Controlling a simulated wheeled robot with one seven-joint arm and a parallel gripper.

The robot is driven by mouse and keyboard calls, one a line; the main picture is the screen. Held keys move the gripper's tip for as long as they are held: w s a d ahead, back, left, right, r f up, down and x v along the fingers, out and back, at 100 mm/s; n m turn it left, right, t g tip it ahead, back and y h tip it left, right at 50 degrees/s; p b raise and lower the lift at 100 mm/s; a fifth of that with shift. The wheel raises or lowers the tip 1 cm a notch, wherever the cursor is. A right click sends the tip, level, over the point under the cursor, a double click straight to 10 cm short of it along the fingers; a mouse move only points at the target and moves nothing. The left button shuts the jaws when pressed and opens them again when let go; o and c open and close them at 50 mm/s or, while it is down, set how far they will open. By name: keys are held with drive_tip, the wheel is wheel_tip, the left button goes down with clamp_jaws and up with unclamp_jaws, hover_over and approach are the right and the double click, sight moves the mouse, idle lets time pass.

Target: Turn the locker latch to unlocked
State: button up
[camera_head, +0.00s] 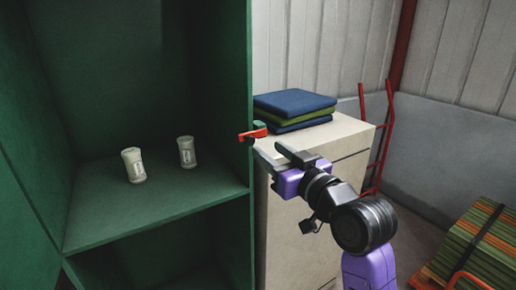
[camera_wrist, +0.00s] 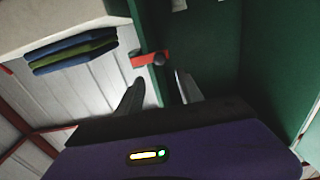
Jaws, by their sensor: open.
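The green locker (camera_head: 120,205) stands open at the left, and its interior and shelf show. The red latch (camera_head: 254,132) sits on the locker's right front edge, with a dark knob. In the wrist view the latch (camera_wrist: 148,58) lies just beyond my fingertips, roughly across the edge. My gripper (camera_head: 272,153) is a little below and to the right of the latch in the head view. Its fingers are apart and empty, and they also show spread in the wrist view (camera_wrist: 160,82). I see no contact with the latch.
Two pale jars (camera_head: 133,165) (camera_head: 187,152) stand on the locker shelf. Folded blue and green cloths (camera_head: 294,104) lie on a cream cabinet (camera_head: 300,220) beside the locker. A red hand truck (camera_head: 386,140) and strapped green slats (camera_head: 480,240) are at the right.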

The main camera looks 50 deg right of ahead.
sight(251, 141)
drive_tip(key=shift+f+p+x, duration=0.15)
drive_tip(key=shift+p+x, duration=0.1)
drive_tip(key=shift+x, duration=1.05)
drive_tip(key=shift+f+p+x, duration=0.2)
drive_tip(key=shift+x, duration=1.15)
drive_tip(key=shift+f+p+x, duration=0.15)
drive_tip(key=shift+p+x, duration=0.1)
drive_tip(key=shift+x, duration=1.05)
drive_tip(key=shift+a, duration=0.1)
clamp_jaws()
